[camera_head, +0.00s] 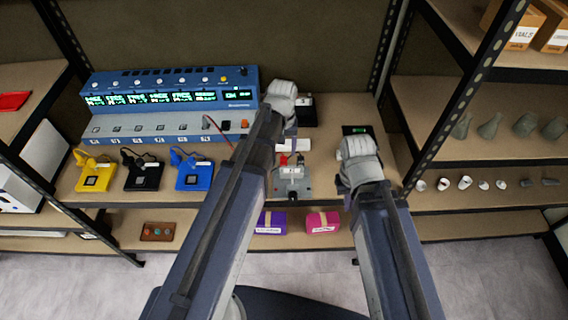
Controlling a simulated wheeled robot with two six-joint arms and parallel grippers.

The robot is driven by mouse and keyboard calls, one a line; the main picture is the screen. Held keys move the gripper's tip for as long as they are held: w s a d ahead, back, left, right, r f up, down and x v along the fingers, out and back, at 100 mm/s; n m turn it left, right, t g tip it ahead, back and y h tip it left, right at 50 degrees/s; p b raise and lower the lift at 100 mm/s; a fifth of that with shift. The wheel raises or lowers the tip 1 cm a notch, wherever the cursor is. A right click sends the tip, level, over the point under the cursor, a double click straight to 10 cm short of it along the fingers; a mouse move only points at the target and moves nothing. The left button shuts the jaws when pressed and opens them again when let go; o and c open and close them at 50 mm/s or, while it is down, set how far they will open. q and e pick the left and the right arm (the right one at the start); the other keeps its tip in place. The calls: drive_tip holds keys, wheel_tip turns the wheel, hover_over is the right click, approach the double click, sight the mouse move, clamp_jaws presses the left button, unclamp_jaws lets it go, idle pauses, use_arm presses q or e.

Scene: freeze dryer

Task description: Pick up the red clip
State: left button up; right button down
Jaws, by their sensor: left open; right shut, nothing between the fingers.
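A small red piece (284,159), which looks like the red clip, is on the shelf by a grey metal plate with a white block (291,178). A thin red lead (217,132) comes down from the blue instrument and passes behind my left arm. My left gripper (283,98) is above and behind the red piece, apart from it, open. My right gripper (357,152) is to the right of the plate, shut and empty. The fingertips of both are mostly hidden by the wrists.
The blue instrument (150,110) with lit displays stands at the back left. Yellow (92,182), black (142,177) and blue (193,182) clip-topped blocks line the front edge. A black device (307,110) stands beside my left gripper.

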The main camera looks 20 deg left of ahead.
sight(284, 158)
use_arm(q)
drive_tip(key=shift+d+f+b, duration=0.1)
drive_tip(key=shift+f+b, duration=2.55)
drive_tip(key=shift+b, duration=0.05)
drive_tip(key=shift+r, duration=0.1)
clamp_jaws()
